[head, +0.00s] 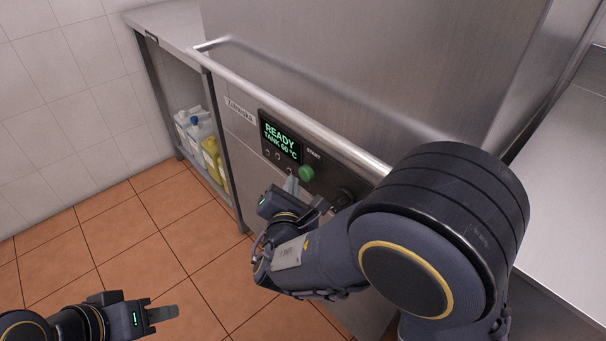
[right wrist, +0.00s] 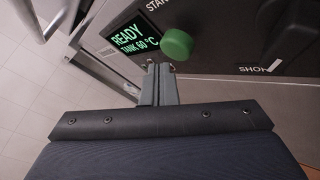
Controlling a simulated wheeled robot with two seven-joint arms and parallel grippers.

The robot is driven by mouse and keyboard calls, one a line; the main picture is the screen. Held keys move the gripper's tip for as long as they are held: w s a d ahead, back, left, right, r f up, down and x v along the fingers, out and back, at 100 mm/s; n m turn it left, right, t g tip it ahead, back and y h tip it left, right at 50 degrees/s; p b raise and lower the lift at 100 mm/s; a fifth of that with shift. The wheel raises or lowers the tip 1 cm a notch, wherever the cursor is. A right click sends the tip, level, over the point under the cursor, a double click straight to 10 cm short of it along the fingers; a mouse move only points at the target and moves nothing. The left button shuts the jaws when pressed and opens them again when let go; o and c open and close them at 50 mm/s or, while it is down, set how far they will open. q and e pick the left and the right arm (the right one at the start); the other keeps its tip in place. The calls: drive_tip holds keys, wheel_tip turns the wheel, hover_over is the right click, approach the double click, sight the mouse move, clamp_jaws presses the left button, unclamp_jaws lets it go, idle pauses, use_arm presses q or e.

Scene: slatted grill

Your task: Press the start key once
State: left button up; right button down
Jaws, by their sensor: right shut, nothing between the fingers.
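The green round start key (head: 306,173) sits on a dark control panel (head: 325,186), under the label START. It also shows in the right wrist view (right wrist: 177,44). The display (head: 280,138) beside it reads READY, TANK 60 °C in green. My right gripper (head: 291,184) is shut and empty, its fingertips close to the key, on its display side. In the right wrist view the closed fingertips (right wrist: 158,68) appear just below and left of the key, and I see no contact.
A long metal bar handle (head: 290,112) runs above the panel. A dark knob (head: 344,197) is right of the key. Bottles and canisters (head: 203,142) stand on a shelf under the counter at left. The tiled floor (head: 150,240) is clear.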

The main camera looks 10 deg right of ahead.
drive_tip(key=shift+a, duration=0.1)
drive_tip(key=s+a, duration=0.1)
drive_tip(key=a, duration=0.1)
drive_tip(key=s+a, duration=0.2)
idle(0.5)
idle(0.7)
